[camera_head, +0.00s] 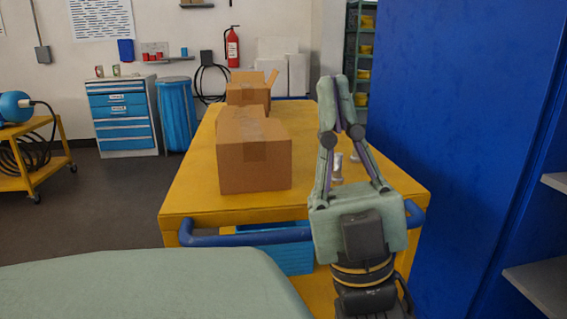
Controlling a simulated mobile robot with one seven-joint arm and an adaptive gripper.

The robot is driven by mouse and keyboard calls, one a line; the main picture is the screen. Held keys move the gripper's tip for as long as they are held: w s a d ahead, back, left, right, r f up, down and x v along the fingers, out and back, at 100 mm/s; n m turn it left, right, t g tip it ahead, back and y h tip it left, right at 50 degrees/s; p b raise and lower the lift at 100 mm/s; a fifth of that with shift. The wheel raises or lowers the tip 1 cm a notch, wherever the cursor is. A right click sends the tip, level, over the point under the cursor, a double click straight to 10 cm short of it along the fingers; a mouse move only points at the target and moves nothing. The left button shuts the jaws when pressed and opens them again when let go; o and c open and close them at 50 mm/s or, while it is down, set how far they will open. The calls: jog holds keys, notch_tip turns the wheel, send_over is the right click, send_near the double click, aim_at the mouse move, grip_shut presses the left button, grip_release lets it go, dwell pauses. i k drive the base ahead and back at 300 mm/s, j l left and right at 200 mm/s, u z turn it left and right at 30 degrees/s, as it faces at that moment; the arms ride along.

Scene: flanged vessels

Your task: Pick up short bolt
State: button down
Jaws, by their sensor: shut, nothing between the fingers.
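My gripper (337,92) is in front of and above the right part of the yellow cart top (200,185). Its fingers point away from me and up in the picture, with the tips close together and nothing seen between them. A small grey metallic piece (337,166) shows on the cart top between the finger linkages. It may be a bolt, but it is too small and too covered to tell whether it is the short bolt. Another small pale piece (354,157) shows beside it, partly hidden by the right finger.
A closed cardboard box (254,160) stands on the cart left of my gripper, with an open box (248,92) behind it. The cart has a blue handle (250,237) at its near edge. A tall blue panel (450,110) stands close on the right, with grey shelves (540,285).

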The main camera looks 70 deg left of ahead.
aim_at(338, 179)
jog(key=u, duration=1.55)
jog(key=i+j+z, duration=0.1)
jog(key=j, duration=0.15)
jog(key=i+j+z, duration=0.1)
jog(key=j, duration=0.15)
